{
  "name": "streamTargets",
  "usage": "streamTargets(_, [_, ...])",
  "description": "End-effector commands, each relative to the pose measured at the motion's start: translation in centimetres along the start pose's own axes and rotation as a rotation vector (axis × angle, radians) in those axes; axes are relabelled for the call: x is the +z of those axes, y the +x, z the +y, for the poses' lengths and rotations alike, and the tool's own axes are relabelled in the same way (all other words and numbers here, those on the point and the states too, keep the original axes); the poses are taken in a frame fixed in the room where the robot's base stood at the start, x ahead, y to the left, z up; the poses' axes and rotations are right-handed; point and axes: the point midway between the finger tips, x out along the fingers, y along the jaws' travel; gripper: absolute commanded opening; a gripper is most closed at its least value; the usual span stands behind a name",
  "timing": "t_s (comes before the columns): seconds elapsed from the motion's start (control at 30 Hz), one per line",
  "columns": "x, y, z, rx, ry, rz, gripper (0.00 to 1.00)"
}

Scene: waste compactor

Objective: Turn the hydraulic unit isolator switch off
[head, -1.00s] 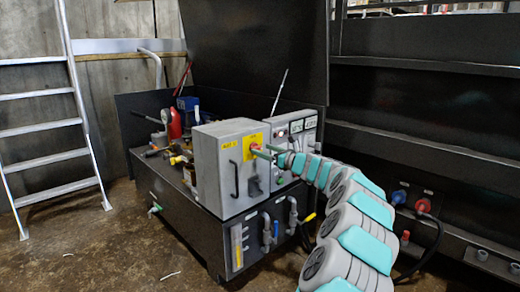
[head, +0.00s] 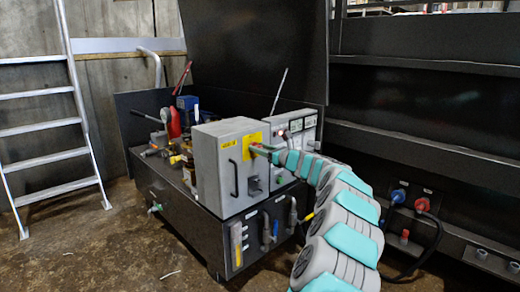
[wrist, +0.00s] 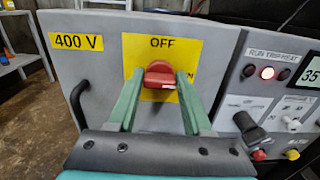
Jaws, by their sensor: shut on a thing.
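The isolator switch is a red rotary knob (wrist: 160,75) on a yellow plate (wrist: 205,55) marked OFF, on the front of a grey cabinet (head: 207,165). In the wrist view the knob's handle lies roughly level, left to right. My gripper (wrist: 160,85) has its two green fingers on either side of the knob, shut on it.
A yellow 400 V label (wrist: 76,42) and a black handle (wrist: 78,105) are left of the knob. A control panel (wrist: 275,100) with a lit red lamp and a black selector is on the right. A ladder (head: 75,110) stands at the far left.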

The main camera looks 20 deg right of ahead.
Motion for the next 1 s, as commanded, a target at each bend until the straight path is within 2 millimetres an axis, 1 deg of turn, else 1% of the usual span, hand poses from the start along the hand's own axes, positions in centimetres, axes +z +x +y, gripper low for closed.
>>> streamTargets(0.03, [-0.02, 0.0, 0.01, 0.0, 0.0, 0.0, 0.29])
streamTargets(0.3, [-0.03, 0.0, 0.01, 0.0, 0.0, 0.0, 0.0])
streamTargets(0.5, [-0.06, 0.0, 0.02, 0.001, -0.006, 0.0, 0.0])
streamTargets(0.67, [-0.13, -0.02, 0.0, 0.0, -0.043, 0.0, 0.0])
streamTargets(0.87, [-0.24, 0.04, 0.12, 0.001, -0.154, -0.002, 0.0])
streamTargets(1.0, [-0.39, 0.09, 0.26, 0.002, -0.271, -0.002, 0.0])
